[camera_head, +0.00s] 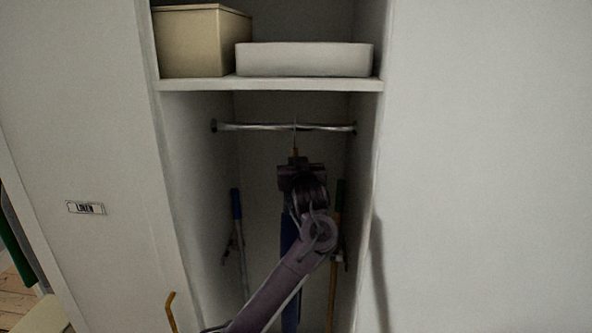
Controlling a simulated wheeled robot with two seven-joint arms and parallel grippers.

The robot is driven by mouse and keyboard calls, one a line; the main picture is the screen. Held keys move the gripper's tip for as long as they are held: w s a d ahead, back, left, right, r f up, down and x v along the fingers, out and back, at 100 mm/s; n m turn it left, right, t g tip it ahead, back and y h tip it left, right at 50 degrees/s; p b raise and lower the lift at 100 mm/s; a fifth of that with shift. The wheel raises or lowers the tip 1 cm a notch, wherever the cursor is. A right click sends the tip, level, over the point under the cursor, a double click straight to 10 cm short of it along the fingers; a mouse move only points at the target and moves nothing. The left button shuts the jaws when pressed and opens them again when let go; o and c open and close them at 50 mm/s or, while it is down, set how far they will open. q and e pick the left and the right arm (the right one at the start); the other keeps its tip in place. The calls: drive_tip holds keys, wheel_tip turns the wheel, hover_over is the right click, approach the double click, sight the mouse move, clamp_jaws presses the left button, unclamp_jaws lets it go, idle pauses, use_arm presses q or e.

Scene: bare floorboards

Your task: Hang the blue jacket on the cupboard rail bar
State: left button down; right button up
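The metal rail bar (255,127) runs across the cupboard under the shelf. A thin hanger hook (295,133) rises to the bar near its middle; I cannot tell whether it rests on the bar. The blue jacket (288,232) hangs below as a narrow, edge-on strip, mostly hidden behind my arm. My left gripper (299,163) is just under the hook, at the neck of the hanger, in front of the jacket. Its fingers are dark and partly hidden, so their grip on the hanger is unclear. My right gripper is out of view.
A shelf (300,85) above the bar holds a beige box (190,42) and a white box (305,60). Long-handled tools, one blue-gripped (236,205), lean inside at both sides. The cupboard's side walls are close. A yellow hooked handle (171,309) stands in front at lower left.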

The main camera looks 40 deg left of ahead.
use_arm(q)
drive_tip(key=shift+w+d+b+x, duration=0.15)
drive_tip(key=shift+b+x, duration=0.15)
drive_tip(key=shift+x, duration=0.65)
drive_tip(key=shift+w+d+b+x, duration=0.15)
drive_tip(key=shift+b+x, duration=0.2)
drive_tip(key=shift+x, duration=0.65)
drive_tip(key=shift+w+d+b+x, duration=0.15)
drive_tip(key=shift+b+x, duration=0.15)
drive_tip(key=shift+x, duration=0.65)
drive_tip(key=shift+w+a+f+b, duration=0.15)
drive_tip(key=shift+f+b, duration=0.45)
drive_tip(key=shift+f, duration=0.5)
